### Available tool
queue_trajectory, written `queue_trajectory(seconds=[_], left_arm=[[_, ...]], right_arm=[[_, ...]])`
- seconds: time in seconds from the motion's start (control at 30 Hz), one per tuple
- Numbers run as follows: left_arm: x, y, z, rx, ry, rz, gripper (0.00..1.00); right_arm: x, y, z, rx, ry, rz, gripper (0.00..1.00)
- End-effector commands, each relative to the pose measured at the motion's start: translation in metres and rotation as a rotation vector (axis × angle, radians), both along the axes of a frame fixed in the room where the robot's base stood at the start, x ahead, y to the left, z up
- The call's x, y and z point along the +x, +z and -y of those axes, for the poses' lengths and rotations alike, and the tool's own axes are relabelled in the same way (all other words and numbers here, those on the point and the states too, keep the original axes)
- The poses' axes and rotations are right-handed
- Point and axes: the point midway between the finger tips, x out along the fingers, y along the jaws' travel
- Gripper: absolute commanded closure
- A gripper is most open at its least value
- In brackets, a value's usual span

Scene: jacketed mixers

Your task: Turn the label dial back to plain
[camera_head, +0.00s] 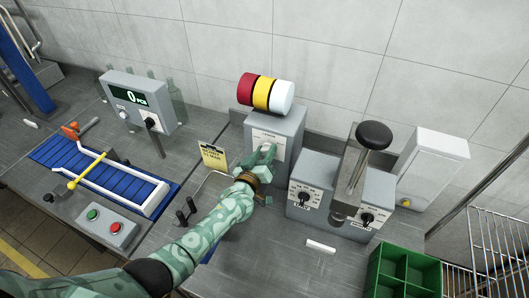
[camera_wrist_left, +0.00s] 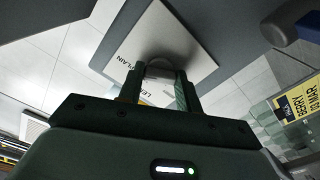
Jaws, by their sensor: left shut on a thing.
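The label dial is on the front of a grey box (camera_head: 287,130) with a red, yellow and white drum (camera_head: 266,92) on top. My left gripper (camera_head: 264,156) reaches the box front and covers most of the dial. The word PLAIN and part of a second word show on the plate. The knob's pointing direction is hidden by the fingers. My right gripper is not in view.
To the right stands a grey press unit (camera_head: 318,181) with knobs and a black-topped lever (camera_head: 374,135). A yellow sign (camera_head: 214,157) stands left of my forearm. A blue conveyor (camera_head: 60,152) is further left. A green crate (camera_head: 399,272) is at the lower right.

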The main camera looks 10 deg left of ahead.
Motion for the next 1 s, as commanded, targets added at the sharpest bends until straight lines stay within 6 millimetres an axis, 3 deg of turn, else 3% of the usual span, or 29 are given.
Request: queue_trajectory(seconds=[0.23, 0.27, 0.3, 0.33, 0.7, 0.87, 1.0], left_arm=[[-0.002, -0.004, 0.000, 0.005, -0.002, -0.007, 0.88], [-0.002, -0.004, 0.000, 0.005, -0.002, -0.007, 0.57], [-0.001, -0.003, 0.000, 0.005, -0.002, -0.006, 0.46], [-0.001, -0.003, 0.000, 0.005, -0.002, -0.006, 0.44], [-0.008, -0.001, -0.002, 0.002, -0.001, -0.003, 0.44], [-0.039, 0.000, -0.008, 0.003, 0.000, -0.004, 0.44], [-0.078, -0.001, -0.015, 0.002, -0.001, -0.005, 0.44]], right_arm=[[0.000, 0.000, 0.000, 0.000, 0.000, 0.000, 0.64], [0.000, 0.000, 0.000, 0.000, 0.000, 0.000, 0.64], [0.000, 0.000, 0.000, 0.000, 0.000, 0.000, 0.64], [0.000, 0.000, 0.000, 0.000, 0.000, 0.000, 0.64], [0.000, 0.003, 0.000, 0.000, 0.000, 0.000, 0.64], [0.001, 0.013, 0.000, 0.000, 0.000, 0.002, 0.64], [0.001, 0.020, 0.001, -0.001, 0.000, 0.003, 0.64]])
